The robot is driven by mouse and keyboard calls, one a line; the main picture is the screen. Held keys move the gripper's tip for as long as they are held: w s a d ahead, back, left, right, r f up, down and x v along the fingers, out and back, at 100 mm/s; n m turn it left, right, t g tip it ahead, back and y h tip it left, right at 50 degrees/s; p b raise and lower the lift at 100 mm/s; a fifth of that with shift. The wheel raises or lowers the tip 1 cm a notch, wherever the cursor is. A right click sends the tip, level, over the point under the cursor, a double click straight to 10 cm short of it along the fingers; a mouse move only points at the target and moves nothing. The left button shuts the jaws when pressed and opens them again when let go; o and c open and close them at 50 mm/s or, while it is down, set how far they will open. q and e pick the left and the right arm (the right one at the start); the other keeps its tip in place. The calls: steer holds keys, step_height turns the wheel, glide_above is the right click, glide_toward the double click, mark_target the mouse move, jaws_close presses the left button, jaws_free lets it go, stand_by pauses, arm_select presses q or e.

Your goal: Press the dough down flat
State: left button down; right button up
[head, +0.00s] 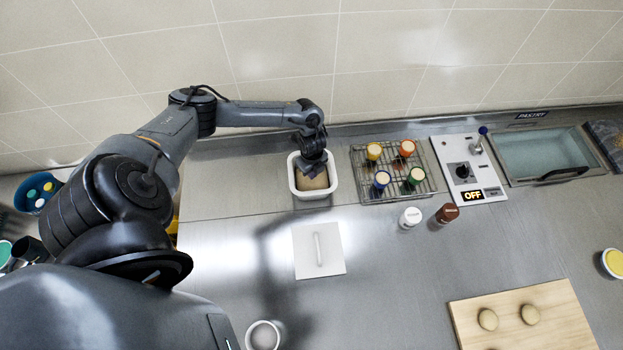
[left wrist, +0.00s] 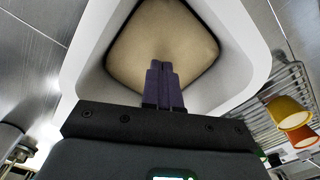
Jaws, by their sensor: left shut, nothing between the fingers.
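The dough (head: 313,181) is a tan mass inside a white square container (head: 296,190) near the back of the steel counter. In the left wrist view the dough (left wrist: 150,35) fills the floor of the container (left wrist: 90,50). My left gripper (head: 313,171) points down into the container over the dough. In the left wrist view its two dark fingers (left wrist: 161,66) are together with nothing between them, and their tips overlap the dough. I cannot tell whether they touch it. My right gripper is not in view.
A wire rack (head: 430,187) with several coloured cups stands right of the container. A white lid (head: 319,250) lies in front. Two shakers (head: 411,217), a control panel (head: 468,170) and a basin (head: 545,155) are to the right. A wooden board (head: 520,318) with dough rounds lies front right.

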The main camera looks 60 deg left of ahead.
arm_select(q)
steer(key=shift+r+p, duration=1.8)
steer(key=shift+r, duration=0.4)
